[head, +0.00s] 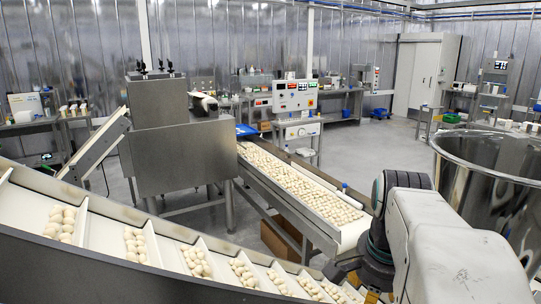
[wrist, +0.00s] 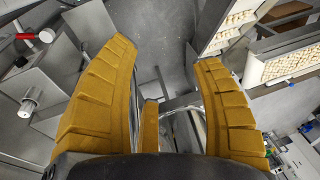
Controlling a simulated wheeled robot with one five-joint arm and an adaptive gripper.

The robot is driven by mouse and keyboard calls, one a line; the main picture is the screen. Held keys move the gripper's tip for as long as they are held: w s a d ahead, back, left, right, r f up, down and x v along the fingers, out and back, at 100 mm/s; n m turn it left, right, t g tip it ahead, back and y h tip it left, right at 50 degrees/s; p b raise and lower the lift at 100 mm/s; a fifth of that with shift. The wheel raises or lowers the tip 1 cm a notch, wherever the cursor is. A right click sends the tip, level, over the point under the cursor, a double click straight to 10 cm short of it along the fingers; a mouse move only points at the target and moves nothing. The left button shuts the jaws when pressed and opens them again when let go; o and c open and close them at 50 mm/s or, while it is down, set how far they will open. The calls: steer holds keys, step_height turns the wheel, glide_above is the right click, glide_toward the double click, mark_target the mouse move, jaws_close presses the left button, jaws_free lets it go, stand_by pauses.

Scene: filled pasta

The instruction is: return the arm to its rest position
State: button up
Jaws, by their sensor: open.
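In the head view my arm stands at the lower right, in front of the right end of the pasta conveyor. The gripper's fingertips are mostly hidden there behind the arm and the inclined conveyor.
An inclined conveyor (head: 95,232) with pasta in compartments crosses the front left. A flat conveyor (head: 350,232) carries loose pasta from a steel machine (head: 180,135). A large steel vat (head: 490,165) stands close right of my arm. Open floor (head: 385,145) lies behind.

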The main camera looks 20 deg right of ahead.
steer(key=a+f+n+t, duration=0.1)
steer(key=a+f+n, duration=0.2)
steer(key=a+n, duration=0.5)
steer(key=shift+w+a+f+n+t+y+b, duration=0.15)
steer(key=shift+a+f+n+t+y+b, duration=0.25)
steer(key=shift+a, duration=0.6)
steer(key=shift+o, duration=0.5)
steer(key=s+a+f+n, duration=0.2)
steer(key=a+f+n, duration=0.2)
steer(key=a+n, duration=0.2)
steer(key=shift+s+a+n+t+y+b, duration=0.25)
steer(key=shift+a+n+t+y+b, duration=0.15)
steer(key=shift+n, duration=0.4)
steer(key=o, duration=0.3)
steer(key=shift+s+a+f+n, duration=0.15)
steer(key=shift+a+f+n, duration=0.15)
steer(key=shift+n, duration=0.1)
steer(key=o, duration=0.4)
steer(key=shift+d, duration=0.1)
